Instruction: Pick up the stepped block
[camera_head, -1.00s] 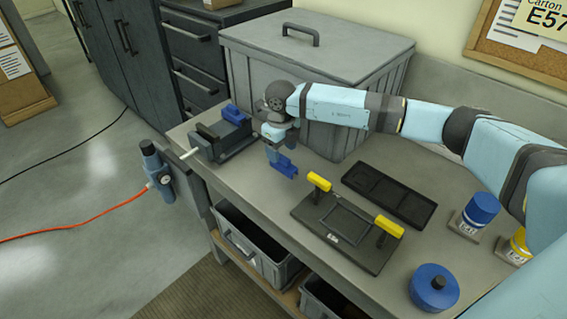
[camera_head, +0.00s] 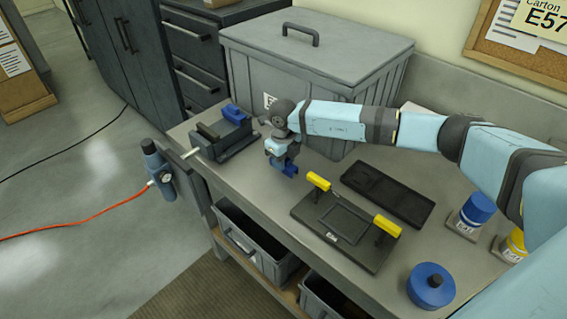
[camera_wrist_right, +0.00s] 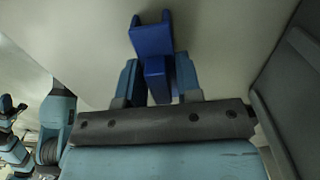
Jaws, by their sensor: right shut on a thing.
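The stepped block is a small blue piece (camera_head: 290,169) at the back of the bench, left of the plate with yellow handles. It also shows in the right wrist view as a blue stepped block (camera_wrist_right: 156,66). My right gripper (camera_head: 283,158) comes down over it from above. In the right wrist view, its two fingers (camera_wrist_right: 158,82) stand on either side of the block's narrower part and are shut on it. The gripper hides part of the block in the head view. I cannot tell whether the block touches the bench. My left gripper is not in view.
A dark plate with yellow handles (camera_head: 318,213) and a black tray (camera_head: 419,217) lie to the right. A vise (camera_head: 232,147) with a blue part stands left. A big grey bin (camera_head: 330,85) stands behind. Blue and yellow round pieces stand far right.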

